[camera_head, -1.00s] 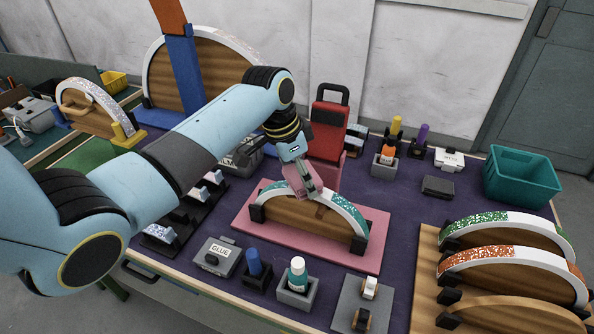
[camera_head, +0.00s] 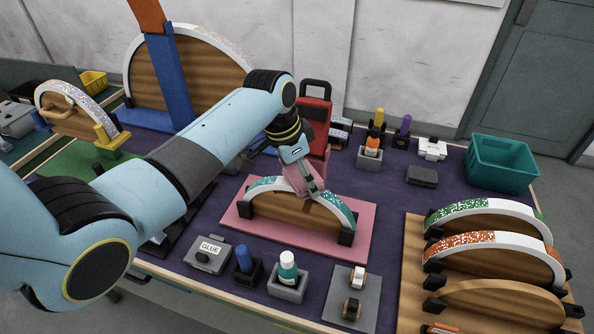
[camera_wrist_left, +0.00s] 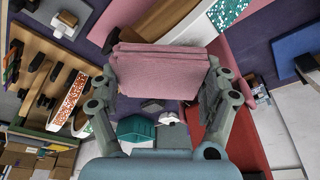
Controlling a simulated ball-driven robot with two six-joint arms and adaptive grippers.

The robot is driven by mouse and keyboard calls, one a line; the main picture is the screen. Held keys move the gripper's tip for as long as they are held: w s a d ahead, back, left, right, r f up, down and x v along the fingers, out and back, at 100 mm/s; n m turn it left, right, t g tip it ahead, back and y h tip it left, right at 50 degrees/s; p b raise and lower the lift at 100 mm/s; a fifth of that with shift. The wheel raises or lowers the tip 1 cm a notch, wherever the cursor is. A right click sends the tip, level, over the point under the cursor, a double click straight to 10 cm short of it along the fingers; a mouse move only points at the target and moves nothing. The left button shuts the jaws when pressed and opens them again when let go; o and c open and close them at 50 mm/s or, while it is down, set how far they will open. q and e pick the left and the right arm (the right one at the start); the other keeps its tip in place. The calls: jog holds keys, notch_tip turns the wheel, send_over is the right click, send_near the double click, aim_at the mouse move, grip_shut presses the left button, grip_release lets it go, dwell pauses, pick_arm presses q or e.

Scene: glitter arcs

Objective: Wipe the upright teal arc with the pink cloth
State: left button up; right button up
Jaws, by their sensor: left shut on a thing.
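The upright teal arc (camera_head: 339,208) stands on a pink mat (camera_head: 250,235), held at its ends by black blocks. Its rim is teal glitter at both sides with a white stretch near the top, over a wooden body. My left gripper (camera_head: 312,189) is shut on the folded pink cloth (camera_head: 295,180) at the top of the arc, right of its middle. In the left wrist view the cloth (camera_wrist_left: 160,72) fills the space between the fingers, and the arc's teal rim (camera_wrist_left: 226,12) lies beyond it. Whether the cloth touches the rim is hard to tell. My right gripper is out of view.
A red case (camera_head: 314,122) stands close behind the arm. Glue (camera_head: 208,254), a teal-white bottle (camera_head: 287,268) and a blue one (camera_head: 243,258) stand in front of the mat. More arcs (camera_head: 490,245) stand at right; a teal bin (camera_head: 502,165) is at back right.

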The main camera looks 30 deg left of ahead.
aim_at(281, 179)
pick_arm(q)
jog(key=shift+d, duration=0.2)
jog(key=shift+d+f, duration=0.25)
jog(key=shift+d, duration=0.3)
jog(key=shift+d+p, duration=0.35)
jog(key=shift+d, duration=0.15)
jog(key=shift+w+d+f, duration=0.1)
jog(key=shift+d, duration=0.05)
jog(key=shift+a+r+p, duration=0.3)
jog(key=shift+a+p, duration=0.3)
jog(key=shift+a, duration=1.15)
jog(key=shift+s+a+f, duration=0.1)
jog(key=shift+s+a, duration=0.15)
jog(key=shift+a, duration=0.5)
jog(key=shift+s+a+r, duration=0.1)
jog(key=shift+s+a, duration=0.2)
jog(key=shift+a, duration=0.5)
jog(key=shift+s+a+f, duration=0.1)
jog(key=shift+s+a, duration=0.15)
jog(key=shift+a, duration=0.5)
